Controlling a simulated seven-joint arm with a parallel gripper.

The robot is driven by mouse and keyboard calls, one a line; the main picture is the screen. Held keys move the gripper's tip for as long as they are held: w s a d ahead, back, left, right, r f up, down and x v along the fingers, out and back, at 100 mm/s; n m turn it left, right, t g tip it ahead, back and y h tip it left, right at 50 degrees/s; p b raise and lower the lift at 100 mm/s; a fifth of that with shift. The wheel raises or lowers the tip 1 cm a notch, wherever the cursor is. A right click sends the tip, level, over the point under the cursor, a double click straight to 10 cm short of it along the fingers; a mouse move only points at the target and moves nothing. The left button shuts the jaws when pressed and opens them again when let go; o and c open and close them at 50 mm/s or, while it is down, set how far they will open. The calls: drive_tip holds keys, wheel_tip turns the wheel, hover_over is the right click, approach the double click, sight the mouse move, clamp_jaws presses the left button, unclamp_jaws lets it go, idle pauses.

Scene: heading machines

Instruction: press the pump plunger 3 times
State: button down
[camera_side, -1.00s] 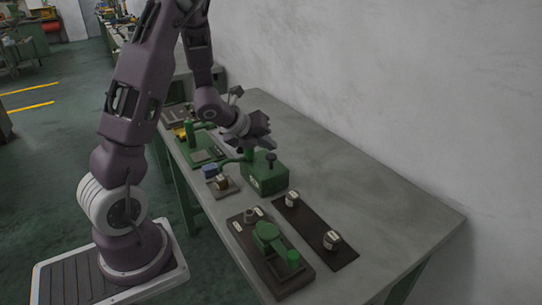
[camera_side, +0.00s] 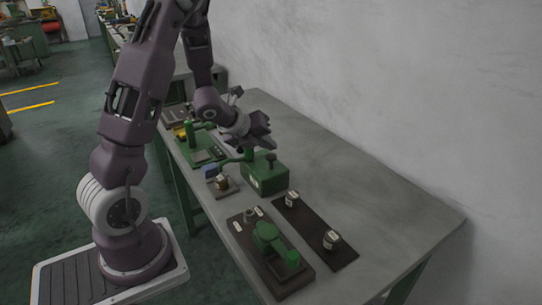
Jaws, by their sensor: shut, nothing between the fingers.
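The pump (camera_side: 265,178) is a green box on the grey workbench, with a pale label on its front. Its plunger (camera_side: 271,157) is a dark knob on a short stem that stands up from the box top. A green spout or arm (camera_side: 238,158) reaches out from its left side. My gripper (camera_side: 266,144) is shut and empty. In this view it appears just above and slightly left of the plunger knob; I cannot tell whether it touches it. The gripper hides part of the area behind the pump.
A green fixture (camera_side: 268,236) on a dark base stands in front. A dark strip (camera_side: 311,228) holds two pale cylinders. The bench's right side is clear.

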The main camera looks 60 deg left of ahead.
sight(269, 157)
idle(0.6)
drive_tip(key=shift+f, duration=0.4)
drive_tip(key=shift+f, duration=0.95)
idle(0.7)
drive_tip(key=shift+r, duration=1.35)
drive_tip(key=shift+r, duration=2.55)
